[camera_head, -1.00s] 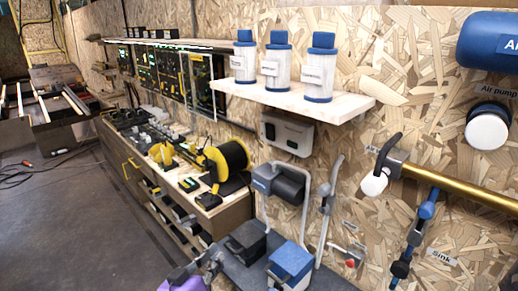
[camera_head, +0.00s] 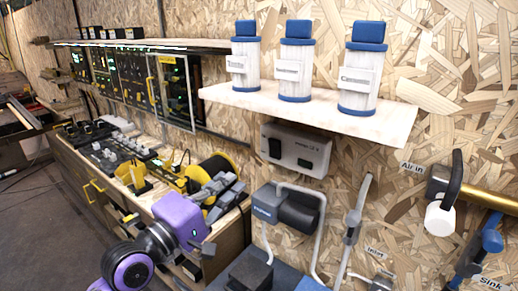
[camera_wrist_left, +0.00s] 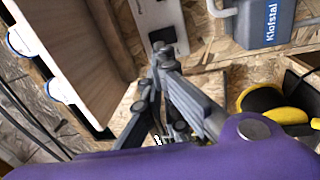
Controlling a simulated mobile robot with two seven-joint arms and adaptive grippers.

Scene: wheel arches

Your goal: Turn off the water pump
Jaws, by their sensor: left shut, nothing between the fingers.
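A white switch box (camera_head: 297,148) is mounted on the chipboard wall under the shelf. It has a black switch on its left and a small green part on its right. The box also shows at the top of the left wrist view (camera_wrist_left: 150,18). The blue-grey pump (camera_head: 285,207) hangs below it, and its Klofstal label shows in the left wrist view (camera_wrist_left: 268,24). My purple left gripper (camera_head: 236,181) is shut and empty, left of and below the box. In the left wrist view its fingertips (camera_wrist_left: 163,50) appear just below the black switch; contact is not visible. My right gripper is not in view.
A pale shelf (camera_head: 225,97) with several blue-capped filter bottles overhangs the switch box. A yellow cable reel (camera_head: 219,166) and tools lie on the workbench behind my gripper. Pipes and a brass tube (camera_head: 490,198) are on the right wall.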

